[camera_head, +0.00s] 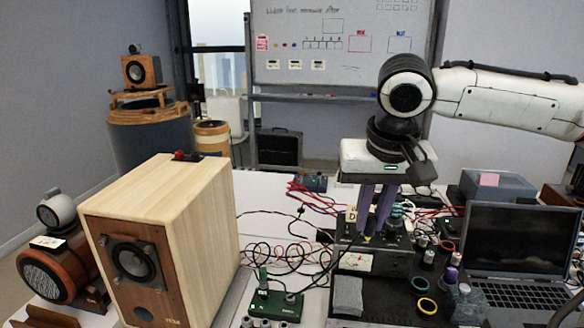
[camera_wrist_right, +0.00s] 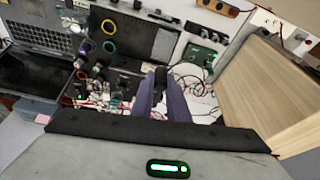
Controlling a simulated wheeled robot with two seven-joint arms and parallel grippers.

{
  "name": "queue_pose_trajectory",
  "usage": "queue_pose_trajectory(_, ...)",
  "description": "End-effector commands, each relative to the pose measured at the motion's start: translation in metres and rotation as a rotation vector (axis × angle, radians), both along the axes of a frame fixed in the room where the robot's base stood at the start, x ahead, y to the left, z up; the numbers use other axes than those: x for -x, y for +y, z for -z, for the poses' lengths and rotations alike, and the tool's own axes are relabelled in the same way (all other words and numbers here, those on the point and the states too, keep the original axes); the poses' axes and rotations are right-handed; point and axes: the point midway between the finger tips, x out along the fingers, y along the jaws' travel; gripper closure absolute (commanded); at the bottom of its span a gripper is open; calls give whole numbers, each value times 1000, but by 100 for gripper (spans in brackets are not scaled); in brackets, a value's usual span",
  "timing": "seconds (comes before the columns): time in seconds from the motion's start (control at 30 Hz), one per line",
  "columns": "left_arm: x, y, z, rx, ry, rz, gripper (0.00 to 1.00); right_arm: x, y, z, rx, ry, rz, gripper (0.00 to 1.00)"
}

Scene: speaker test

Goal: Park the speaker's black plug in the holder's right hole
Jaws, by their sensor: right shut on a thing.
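The speaker (camera_head: 190,225) is a pale wooden box with a brown front, standing at the left of the table. My right gripper (camera_head: 374,236) points down over a dark box with a meter (camera_head: 376,262), right of the speaker. Its purple fingers, also in the wrist view (camera_wrist_right: 160,92), are shut on a small dark thing (camera_wrist_right: 160,72), apparently the black plug. The fingers hide most of it, and I cannot tell if it touches the box. A green block (camera_head: 274,307), perhaps the holder, sits near the front with upright pieces on it; its holes are not clear. My left gripper is not in view.
Red and black cables (camera_head: 275,257) lie loose between the speaker and the meter box. A black mat (camera_head: 390,299) with rings and small bottles lies at the front right, beside an open laptop (camera_head: 520,250). A second brown speaker (camera_head: 62,265) stands at far left.

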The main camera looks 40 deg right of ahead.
Motion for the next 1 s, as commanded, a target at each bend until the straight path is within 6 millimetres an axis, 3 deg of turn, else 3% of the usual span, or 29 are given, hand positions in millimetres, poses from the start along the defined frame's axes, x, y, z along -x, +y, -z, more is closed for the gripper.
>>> queue_pose_trajectory(0.17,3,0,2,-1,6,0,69,-10,14,-50,7,1,-13,100)
queue_pose_trajectory(0.27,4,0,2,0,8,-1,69,-18,38,-76,9,3,-53,100)
queue_pose_trajectory(0.4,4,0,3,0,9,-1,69,-30,87,-103,6,7,-141,100)
queue_pose_trajectory(0.5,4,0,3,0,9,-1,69,-35,119,-112,4,5,-201,100)
queue_pose_trajectory(0.6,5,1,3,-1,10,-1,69,-36,139,-117,2,3,-239,100)
queue_pose_trajectory(0.73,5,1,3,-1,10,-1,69,-36,148,-118,0,2,-255,100)
queue_pose_trajectory(1.0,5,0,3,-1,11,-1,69,-36,147,-119,0,1,-254,100)
